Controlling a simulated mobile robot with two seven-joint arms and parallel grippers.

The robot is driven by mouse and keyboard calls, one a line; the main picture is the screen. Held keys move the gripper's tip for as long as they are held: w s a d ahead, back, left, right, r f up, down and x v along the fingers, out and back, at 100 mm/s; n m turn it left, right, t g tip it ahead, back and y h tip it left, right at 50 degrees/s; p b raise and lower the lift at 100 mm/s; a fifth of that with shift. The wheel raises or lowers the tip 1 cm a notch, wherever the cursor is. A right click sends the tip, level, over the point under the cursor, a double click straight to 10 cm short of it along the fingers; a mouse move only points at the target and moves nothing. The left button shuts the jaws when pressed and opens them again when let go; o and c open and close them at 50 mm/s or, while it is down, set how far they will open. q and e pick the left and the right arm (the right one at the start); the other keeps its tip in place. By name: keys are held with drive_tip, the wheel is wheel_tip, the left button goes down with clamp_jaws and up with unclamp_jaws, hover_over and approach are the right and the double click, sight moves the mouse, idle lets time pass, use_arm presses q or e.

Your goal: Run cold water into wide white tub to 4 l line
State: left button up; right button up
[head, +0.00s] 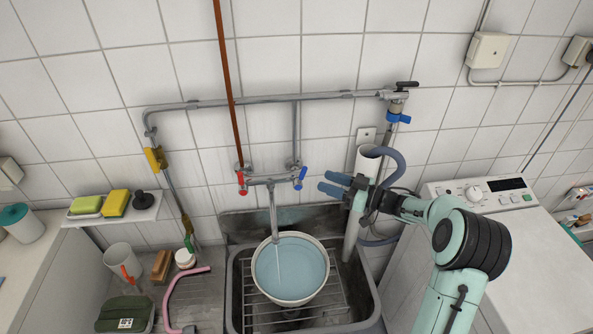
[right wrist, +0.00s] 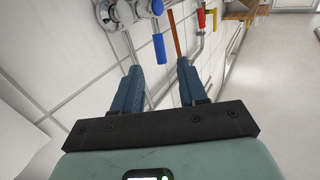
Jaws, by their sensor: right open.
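The wide white tub (head: 290,302) sits on a wire rack in the sink. It holds bluish water (head: 300,272). A thin stream (head: 278,254) seems to run from the spout (head: 273,215) into it. No litre line can be made out on the tub. The blue tap handle (head: 300,178) is on the right of the mixer, and the red tap handle (head: 242,183) on the left. My right gripper (head: 328,184) is open, just right of the blue handle and apart from it. In the right wrist view a blue lever (right wrist: 159,48) shows ahead, between the fingertips (right wrist: 158,72). My left gripper is out of view.
The sink (head: 367,300) has a grey pipe and hose (head: 390,165) behind its right side. A washing machine (head: 540,245) stands at right. A shelf with sponges (head: 115,204), a jug (head: 122,262) and a pink hose (head: 180,285) are at left.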

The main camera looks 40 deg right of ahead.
sight(297, 181)
drive_tip(key=p+x, duration=0.1)
drive_tip(key=x, duration=0.9)
drive_tip(key=shift+w+p, duration=0.3)
drive_tip(key=shift+p, duration=0.1)
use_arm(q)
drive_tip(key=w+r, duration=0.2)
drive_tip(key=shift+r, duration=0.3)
use_arm(e)
clamp_jaws()
